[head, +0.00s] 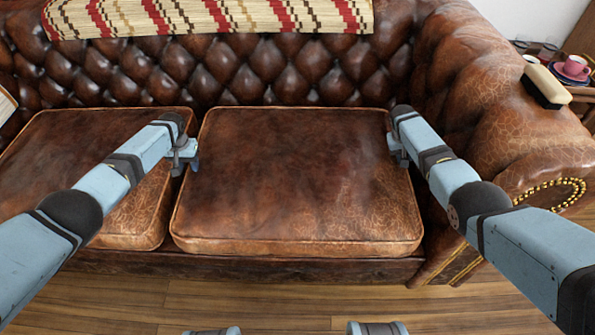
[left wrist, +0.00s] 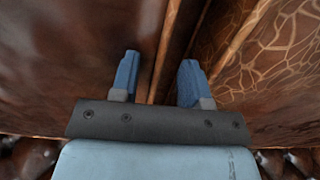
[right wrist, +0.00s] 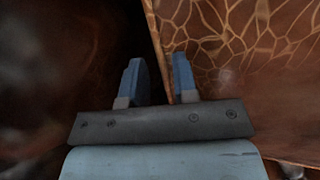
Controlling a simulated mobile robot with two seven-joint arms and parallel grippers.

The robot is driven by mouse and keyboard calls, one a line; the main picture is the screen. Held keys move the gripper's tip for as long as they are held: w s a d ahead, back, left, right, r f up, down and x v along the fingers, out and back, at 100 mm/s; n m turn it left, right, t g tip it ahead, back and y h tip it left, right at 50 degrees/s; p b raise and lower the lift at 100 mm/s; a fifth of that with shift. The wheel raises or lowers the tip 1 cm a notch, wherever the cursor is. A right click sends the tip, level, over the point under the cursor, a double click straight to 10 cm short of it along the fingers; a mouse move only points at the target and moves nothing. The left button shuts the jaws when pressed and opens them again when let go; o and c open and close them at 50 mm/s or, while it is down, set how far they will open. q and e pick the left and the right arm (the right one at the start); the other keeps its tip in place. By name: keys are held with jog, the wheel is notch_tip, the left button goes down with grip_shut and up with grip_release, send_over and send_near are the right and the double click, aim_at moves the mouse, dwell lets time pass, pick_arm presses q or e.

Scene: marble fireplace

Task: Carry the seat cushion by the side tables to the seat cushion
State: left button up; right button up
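Two brown leather seat cushions lie side by side on the tufted sofa (head: 300,265) in the head view. The right seat cushion (head: 300,185) is nearer the side table (head: 583,91); the left seat cushion (head: 85,165) is partly behind my left arm. My left gripper (head: 184,163) is at the seam between them, by the right cushion's left edge. The left wrist view shows its fingers (left wrist: 157,80) apart over the seam. My right gripper (head: 398,158) is at the right cushion's right edge. Its fingers (right wrist: 158,80) are apart near that edge; contact is unclear.
The sofa's padded arm (head: 480,85) rises close to my right arm, with a brush (head: 546,86) on top. A pink cup (head: 575,67) and glasses stand beyond it. A striped blanket (head: 210,17) hangs over the backrest. Wooden floor (head: 250,300) is clear in front.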

pick_arm(q)
jog(key=c, duration=0.3)
pick_arm(e)
jog(key=c, duration=0.3)
pick_arm(q)
grip_shut()
pick_arm(e)
grip_shut()
pick_arm(q)
jog(key=shift+w+r, duration=0.1)
jog(key=shift+r, duration=0.05)
pick_arm(e)
jog(key=shift+w+r, duration=0.1)
jog(key=shift+r, duration=0.1)
